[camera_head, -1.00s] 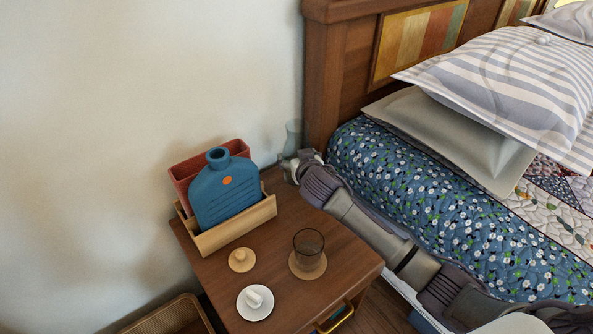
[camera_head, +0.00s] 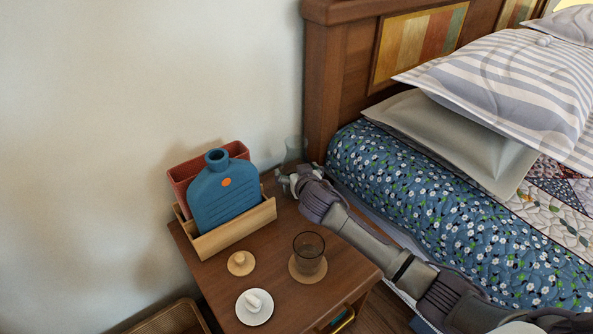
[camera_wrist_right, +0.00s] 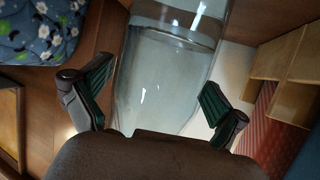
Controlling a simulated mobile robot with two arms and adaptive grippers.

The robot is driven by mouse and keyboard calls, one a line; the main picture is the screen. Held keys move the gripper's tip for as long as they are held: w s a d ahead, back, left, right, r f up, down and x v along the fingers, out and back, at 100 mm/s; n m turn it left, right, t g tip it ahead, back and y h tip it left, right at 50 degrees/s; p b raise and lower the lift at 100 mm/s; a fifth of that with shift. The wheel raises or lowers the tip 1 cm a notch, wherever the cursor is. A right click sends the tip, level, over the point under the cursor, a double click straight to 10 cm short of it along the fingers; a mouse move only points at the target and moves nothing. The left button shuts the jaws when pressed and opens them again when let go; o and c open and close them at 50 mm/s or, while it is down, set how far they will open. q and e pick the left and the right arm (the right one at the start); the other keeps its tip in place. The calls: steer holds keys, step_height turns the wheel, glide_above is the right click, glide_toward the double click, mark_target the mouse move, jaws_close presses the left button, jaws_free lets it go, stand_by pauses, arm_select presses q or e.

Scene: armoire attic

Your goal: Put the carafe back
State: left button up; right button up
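The clear glass carafe (camera_head: 296,150) is at the back right corner of the nightstand, near the bed's headboard. It looks partly filled with clear liquid in the right wrist view (camera_wrist_right: 163,75). My right gripper (camera_head: 297,180) is around it, with one finger on each side and the fingertips at the glass. The gripper hides the carafe's lower part in the head view, and I cannot tell whether its base touches the nightstand. My left gripper is not in view.
On the nightstand (camera_head: 215,283) are a wooden organizer (camera_head: 237,231) with a blue bottle (camera_head: 224,193), a tumbler (camera_head: 309,251) on a coaster, a wooden knob-like piece (camera_head: 241,262) and a white dish (camera_head: 255,318). The bed (camera_head: 400,180) borders the right side.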

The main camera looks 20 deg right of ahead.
steer(key=shift+r, duration=0.1)
steer(key=shift+s+r, duration=0.15)
steer(key=shift+s, duration=0.1)
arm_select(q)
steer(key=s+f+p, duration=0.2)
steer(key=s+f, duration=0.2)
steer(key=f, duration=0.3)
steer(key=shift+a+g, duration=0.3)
arm_select(e)
steer(key=v, duration=1.1)
steer(key=shift+s, duration=0.2)
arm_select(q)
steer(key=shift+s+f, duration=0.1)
arm_select(e)
steer(key=shift+a, duration=0.1)
